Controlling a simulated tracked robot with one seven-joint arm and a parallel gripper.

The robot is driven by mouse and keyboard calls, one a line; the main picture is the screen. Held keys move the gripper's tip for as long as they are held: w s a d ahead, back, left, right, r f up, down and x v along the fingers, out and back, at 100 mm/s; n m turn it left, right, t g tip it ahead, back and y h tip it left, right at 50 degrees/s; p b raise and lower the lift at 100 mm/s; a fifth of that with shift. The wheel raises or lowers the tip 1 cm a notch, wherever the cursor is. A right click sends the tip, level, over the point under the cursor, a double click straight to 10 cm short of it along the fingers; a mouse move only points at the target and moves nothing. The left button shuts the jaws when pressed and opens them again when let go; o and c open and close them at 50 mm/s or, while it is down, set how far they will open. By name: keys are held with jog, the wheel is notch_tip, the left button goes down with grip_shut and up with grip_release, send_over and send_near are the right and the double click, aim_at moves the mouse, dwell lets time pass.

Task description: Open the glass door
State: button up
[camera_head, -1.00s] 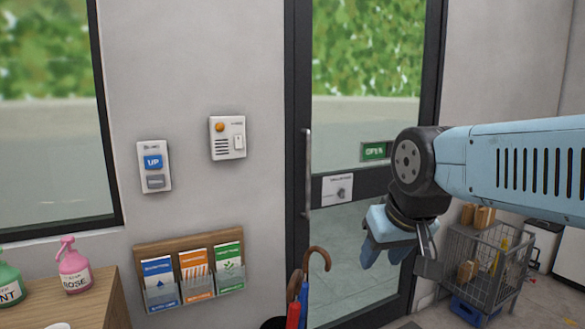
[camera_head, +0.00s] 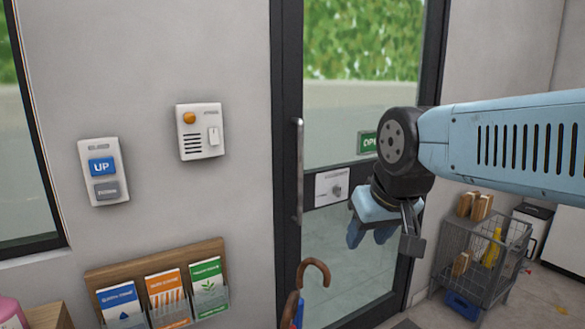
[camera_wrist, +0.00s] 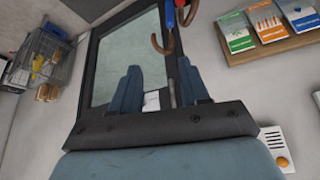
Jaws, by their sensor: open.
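The glass door (camera_head: 345,262) has a dark frame and stands shut as far as I can tell. Its upright metal handle (camera_head: 299,172) is on the left side of the door. A small white sign with a knob-like picture (camera_head: 333,187) and a green sign (camera_head: 368,143) sit on the door. In the wrist view my gripper (camera_wrist: 160,88) shows two blue fingers spread apart with nothing held. The handle (camera_wrist: 172,95) appears partly between them, farther off.
Umbrellas with a brown crook handle (camera_head: 315,268) stand below the door handle. A wire cart (camera_head: 470,270) with packages is right of the door. A leaflet rack (camera_head: 160,290), an UP/DOWN switch (camera_head: 103,172) and a wall box (camera_head: 202,132) are on the left wall.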

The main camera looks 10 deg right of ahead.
aim_at(302, 168)
jog(key=w+d+r+t+h, duration=0.1)
jog(key=w+d+r+t, duration=0.2)
jog(key=w, duration=0.9)
jog(key=w+d+t+h, duration=0.1)
jog(key=w+d+t, duration=0.35)
jog(key=w, duration=0.85)
jog(key=w+a+f+n+t+y, duration=0.1)
jog(key=w+a+f+n+y, duration=0.1)
jog(key=w, duration=0.6)
jog(key=w+a+f+n+y, duration=0.2)
jog(key=w+y, duration=0.3)
jog(key=w, duration=0.2)
jog(key=w+a+f+n+t+y, duration=0.1)
jog(key=w+a+y, duration=0.2)
jog(key=w, duration=0.5)
jog(key=shift+w+f+n+t+y, duration=0.3)
jog(key=shift+f+n+t+y, duration=0.05)
jog(key=shift+f+n+y, duration=0.05)
jog(key=shift+a, duration=0.1)
jog(key=shift+c, duration=0.2)
grip_shut()
